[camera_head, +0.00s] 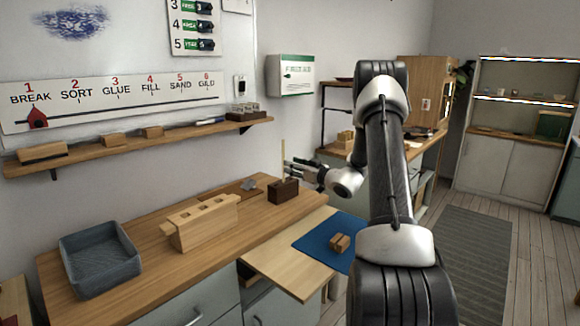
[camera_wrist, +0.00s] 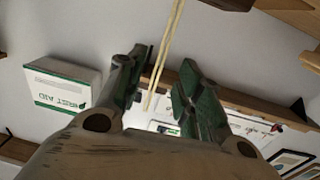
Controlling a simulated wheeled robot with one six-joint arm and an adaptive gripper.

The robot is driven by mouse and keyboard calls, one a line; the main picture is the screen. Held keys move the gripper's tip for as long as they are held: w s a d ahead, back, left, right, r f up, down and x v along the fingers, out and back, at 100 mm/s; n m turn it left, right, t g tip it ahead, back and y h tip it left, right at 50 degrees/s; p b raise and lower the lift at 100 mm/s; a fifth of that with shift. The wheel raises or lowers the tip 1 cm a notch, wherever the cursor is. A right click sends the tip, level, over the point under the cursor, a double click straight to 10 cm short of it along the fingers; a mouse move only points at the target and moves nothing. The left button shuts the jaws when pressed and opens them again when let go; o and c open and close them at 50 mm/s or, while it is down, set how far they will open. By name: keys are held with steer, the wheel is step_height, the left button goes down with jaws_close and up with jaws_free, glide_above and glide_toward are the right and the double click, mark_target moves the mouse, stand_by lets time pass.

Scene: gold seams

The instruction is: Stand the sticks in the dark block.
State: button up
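The dark block (camera_head: 283,195) sits on the wooden counter near its far right end. A thin pale stick (camera_head: 283,155) stands upright at the block in the head view. In the wrist view, two pale lines close together (camera_wrist: 168,50) run down between the fingers; I cannot tell whether they are two sticks. A dark brown piece, probably the block (camera_wrist: 232,3), is cut off at the top edge there. My gripper (camera_head: 288,170) is just right of the stick, above the block. Its fingers (camera_wrist: 160,88) are apart, with a visible gap to the pale lines.
A slotted light wooden block (camera_head: 203,222) and a grey basket (camera_head: 100,262) stand left on the counter. A small grey item (camera_head: 249,184) lies behind the dark block. A blue mat (camera_head: 316,240) with small wooden pieces (camera_head: 340,243) lies lower right. A wall shelf (camera_head: 130,145) runs above.

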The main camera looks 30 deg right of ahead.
steer(key=shift+v, duration=2.95)
steer(key=shift+r, duration=3)
